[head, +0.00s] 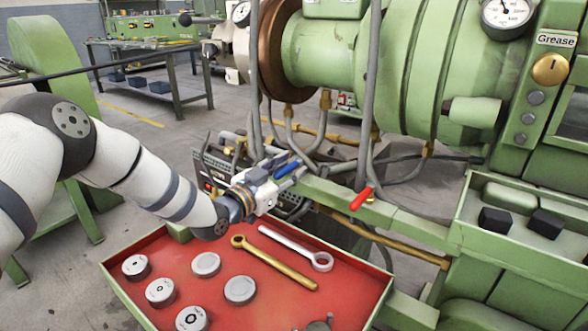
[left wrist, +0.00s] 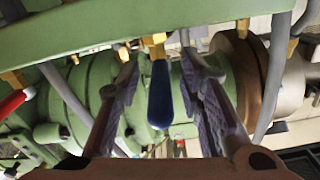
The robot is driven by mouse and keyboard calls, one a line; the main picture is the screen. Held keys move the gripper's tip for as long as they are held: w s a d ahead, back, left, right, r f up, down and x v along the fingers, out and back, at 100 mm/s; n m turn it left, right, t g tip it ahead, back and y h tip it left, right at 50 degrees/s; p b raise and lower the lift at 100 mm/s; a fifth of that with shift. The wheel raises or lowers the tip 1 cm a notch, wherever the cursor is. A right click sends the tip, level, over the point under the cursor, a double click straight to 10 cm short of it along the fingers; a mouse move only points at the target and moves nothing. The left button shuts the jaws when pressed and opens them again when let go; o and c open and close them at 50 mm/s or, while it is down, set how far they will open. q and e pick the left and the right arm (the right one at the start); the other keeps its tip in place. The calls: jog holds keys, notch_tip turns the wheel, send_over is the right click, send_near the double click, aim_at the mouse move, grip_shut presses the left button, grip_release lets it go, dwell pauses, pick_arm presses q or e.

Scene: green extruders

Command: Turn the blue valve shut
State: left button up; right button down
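The blue valve handle (head: 288,170) sits on the pipework below the large green extruder barrel. In the left wrist view the blue handle (left wrist: 160,95) hangs from a brass fitting (left wrist: 156,42) and points down in the picture. My left gripper (head: 277,172) is at the handle. In the left wrist view its two fingers (left wrist: 158,72) stand apart on either side of the handle, with a gap visible on both sides. The handle lies between the fingers without visible contact. I cannot make out my right gripper.
A red valve handle (head: 361,198) is to the right on the green rail (head: 400,223). Grey hoses (head: 369,90) hang close by. Below is a red-lined tray (head: 225,250) with a gold wrench (head: 275,262), a silver wrench (head: 294,246) and several round weights. A grey part (head: 318,324) shows at the bottom edge.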

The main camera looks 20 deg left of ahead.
pick_arm(q)
jog(key=shift+x, duration=0.9)
jog(key=shift+c, duration=0.3)
grip_shut()
jog(key=shift+r, duration=0.1)
